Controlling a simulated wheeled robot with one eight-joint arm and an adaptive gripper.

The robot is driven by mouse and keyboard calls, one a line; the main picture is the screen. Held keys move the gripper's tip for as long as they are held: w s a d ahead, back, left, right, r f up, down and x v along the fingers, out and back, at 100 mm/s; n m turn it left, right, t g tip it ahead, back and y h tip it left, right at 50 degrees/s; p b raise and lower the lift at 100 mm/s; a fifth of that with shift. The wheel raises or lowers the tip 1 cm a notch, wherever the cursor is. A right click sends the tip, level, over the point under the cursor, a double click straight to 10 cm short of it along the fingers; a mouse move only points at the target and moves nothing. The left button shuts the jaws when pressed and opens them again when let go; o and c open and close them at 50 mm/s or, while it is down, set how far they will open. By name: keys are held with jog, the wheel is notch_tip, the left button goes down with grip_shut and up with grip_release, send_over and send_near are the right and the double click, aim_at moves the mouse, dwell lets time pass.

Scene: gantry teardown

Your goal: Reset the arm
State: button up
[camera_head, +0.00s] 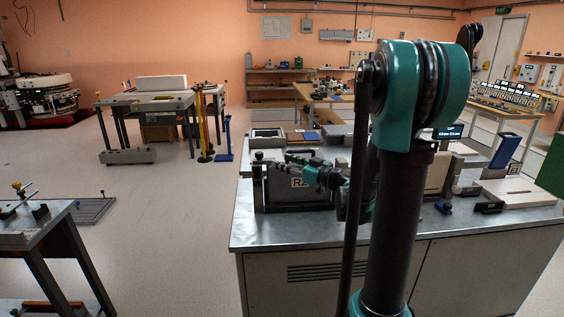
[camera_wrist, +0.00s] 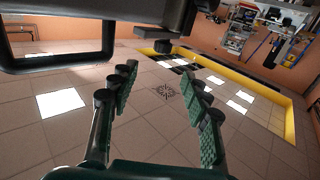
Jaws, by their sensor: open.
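My arm rises large in the right middle of the head view, with a teal joint at its top. My gripper (camera_wrist: 160,74) shows in the wrist view with its two teal padded fingers spread apart and nothing between them. Tiled floor lies beyond the fingertips. In the head view my gripper (camera_head: 296,165) appears to point left over the metal-topped bench (camera_head: 275,236), in front of a dark panel (camera_head: 298,196) marked with an "R". I cannot tell whether it touches the panel. My arm hides part of the bench top.
The bench holds a white block (camera_head: 518,193) and several small parts at right. A dark frame (camera_wrist: 60,62) is close to my gripper at upper left in the wrist view. A table (camera_head: 147,99) stands at back left, and another (camera_head: 37,226) at near left. Open floor (camera_head: 165,230) lies between.

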jog(key=s+a+f+m+g+h, duration=0.25)
jog(key=s+f+g+h, duration=0.3)
jog(key=s+f, duration=0.75)
jog(key=s+d+f+m+g+h, duration=0.1)
jog(key=s+d+f+m+h, duration=0.2)
jog(key=s+d, duration=0.3)
jog(key=s+d+f+m+g+h, duration=0.2)
jog(key=s+d+f+m+h, duration=0.1)
jog(key=s+d, duration=0.4)
notch_tip(320, 180, down, 3)
jog(key=shift+s+r+h, duration=0.2)
jog(key=shift+s+h, duration=0.45)
jog(key=shift+s, duration=0.6)
jog(key=shift+o, duration=0.4)
jog(key=shift+m, duration=0.25)
